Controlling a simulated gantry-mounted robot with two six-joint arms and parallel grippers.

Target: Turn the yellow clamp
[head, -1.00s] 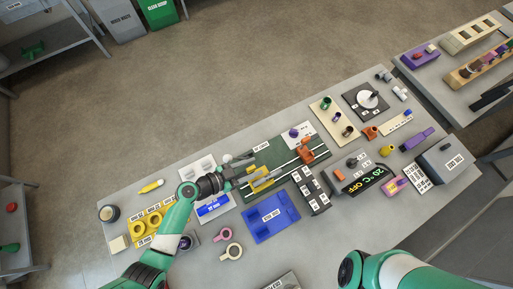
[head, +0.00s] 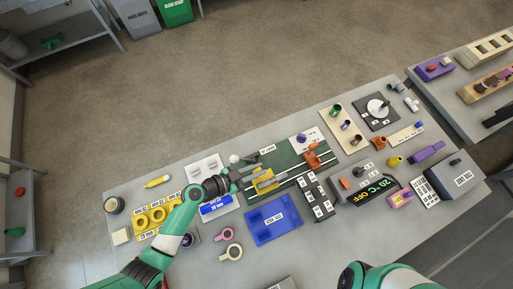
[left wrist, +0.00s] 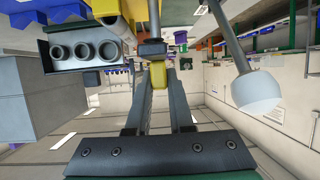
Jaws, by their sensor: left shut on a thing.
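The yellow clamp (head: 265,182) sits on the green fusion board (head: 284,163) near the middle of the table. My left gripper (head: 238,175) reaches in from the left, at the clamp's left side. In the left wrist view, my left gripper's fingers (left wrist: 158,80) are closed on a small yellow piece of the clamp (left wrist: 158,75), below a dark collar and a grey rod. The fingers hide part of that piece. My right arm shows only at the bottom edge; its gripper is out of view.
A white ball knob on a rod (left wrist: 255,91) stands close beside my left fingers. An orange clamp (head: 312,157) is farther right on the board. A blue tray (head: 271,221) and a black labelled block (head: 318,199) lie in front.

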